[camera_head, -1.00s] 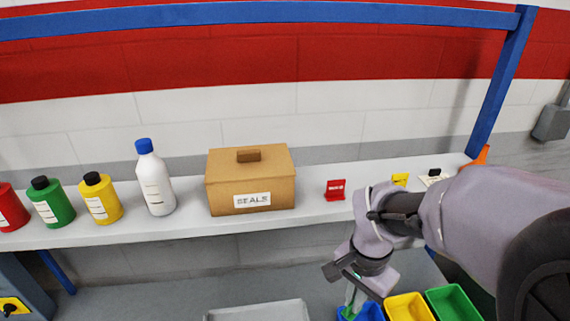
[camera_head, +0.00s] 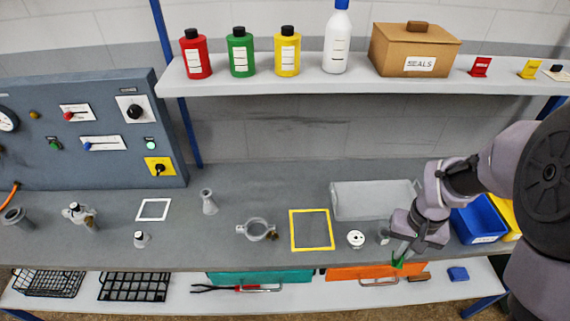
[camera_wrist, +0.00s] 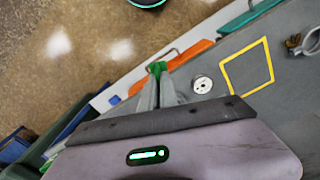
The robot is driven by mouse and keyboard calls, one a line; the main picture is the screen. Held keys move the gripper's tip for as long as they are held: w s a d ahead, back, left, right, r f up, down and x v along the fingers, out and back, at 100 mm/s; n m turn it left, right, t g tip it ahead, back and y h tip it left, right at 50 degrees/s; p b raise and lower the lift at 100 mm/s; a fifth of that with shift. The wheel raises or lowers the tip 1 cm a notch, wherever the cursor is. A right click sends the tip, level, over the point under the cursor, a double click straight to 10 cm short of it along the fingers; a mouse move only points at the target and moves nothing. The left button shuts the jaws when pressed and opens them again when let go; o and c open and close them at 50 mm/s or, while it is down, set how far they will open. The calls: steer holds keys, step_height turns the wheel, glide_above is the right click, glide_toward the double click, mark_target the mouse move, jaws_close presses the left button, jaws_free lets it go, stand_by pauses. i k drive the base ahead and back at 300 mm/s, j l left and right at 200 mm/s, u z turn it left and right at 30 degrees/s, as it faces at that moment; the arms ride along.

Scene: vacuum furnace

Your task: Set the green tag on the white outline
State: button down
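The white outline (camera_head: 153,210) is a small empty square on the grey bench at the left, in front of the control panel. My gripper (camera_head: 401,252) is at the right, over the bench's front edge, far from the outline. Its fingers are shut on the green tag (camera_head: 397,263), which hangs at the fingertips. The wrist view also shows the green tag (camera_wrist: 157,67) between the fingertips (camera_wrist: 159,84). The fingers hide part of the tag.
A yellow outline (camera_head: 311,247), a white round part (camera_head: 355,239), a ring clamp (camera_head: 257,230) and a cone fitting (camera_head: 208,201) stand between gripper and white outline. A grey tray (camera_head: 373,200) and blue bin (camera_head: 480,219) are at the right. The shelf (camera_head: 330,86) overhangs behind.

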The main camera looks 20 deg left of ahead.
mark_target(153, 209)
steer(key=k+j, duration=0.1)
steer(key=j, duration=0.45)
steer(key=k+j, duration=0.1)
steer(key=j, duration=0.5)
steer(key=k+j, duration=0.1)
steer(key=j, duration=0.45)
steer(key=k+j, duration=0.1)
steer(key=j, duration=0.5)
steer(key=k+j, duration=0.1)
steer(key=j, duration=0.45)
steer(key=i+j, duration=0.2)
steer(key=j, duration=0.2)
steer(key=i+j+u, duration=0.1)
steer(key=j, duration=0.35)
steer(key=i, duration=0.1)
